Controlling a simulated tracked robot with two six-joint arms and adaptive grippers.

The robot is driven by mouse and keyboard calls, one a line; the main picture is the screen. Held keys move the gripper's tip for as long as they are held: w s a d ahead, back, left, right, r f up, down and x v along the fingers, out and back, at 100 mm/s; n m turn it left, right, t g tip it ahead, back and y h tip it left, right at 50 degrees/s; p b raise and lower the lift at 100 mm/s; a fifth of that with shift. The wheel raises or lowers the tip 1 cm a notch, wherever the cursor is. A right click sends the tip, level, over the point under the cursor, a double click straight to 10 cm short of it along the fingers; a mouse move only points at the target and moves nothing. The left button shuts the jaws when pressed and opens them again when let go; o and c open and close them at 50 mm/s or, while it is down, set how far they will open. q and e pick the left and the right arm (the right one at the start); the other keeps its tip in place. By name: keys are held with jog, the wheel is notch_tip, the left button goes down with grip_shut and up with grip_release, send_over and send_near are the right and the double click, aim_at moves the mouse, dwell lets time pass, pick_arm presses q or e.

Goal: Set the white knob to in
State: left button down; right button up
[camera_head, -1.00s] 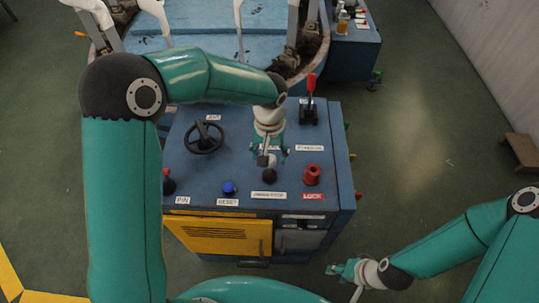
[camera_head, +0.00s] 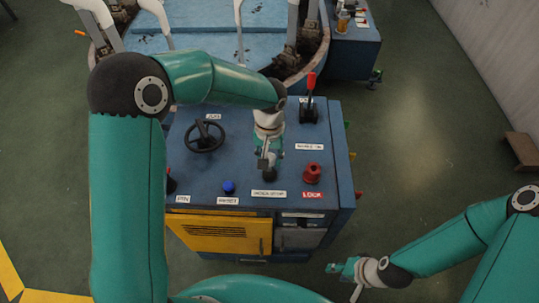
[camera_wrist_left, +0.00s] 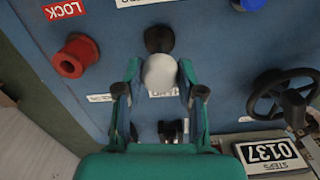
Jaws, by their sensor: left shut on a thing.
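The white knob (camera_wrist_left: 160,71) is a pale round ball seen in the left wrist view, between the two fingertips of my left gripper (camera_wrist_left: 159,76). The fingers are shut on it from both sides. In the head view my left gripper (camera_head: 268,152) points down at the middle of the blue panel and hides the white knob. My right gripper (camera_head: 340,269) is low at the right, well away from the panel; its fingers are too small to tell whether they are open.
A red knob (camera_head: 312,173), a blue button (camera_head: 229,187), a black handwheel (camera_head: 204,137) and a red-handled lever (camera_head: 310,99) stand on the blue console (camera_head: 240,165).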

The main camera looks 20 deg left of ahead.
pick_arm(q)
jog(key=shift+f+b, duration=1.6)
jog(key=shift+b, duration=0.1)
jog(key=shift+s+r, duration=0.1)
jog(key=c, duration=0.7)
grip_release()
notch_tip(320, 180, up, 12)
jog(key=shift+f, duration=0.1)
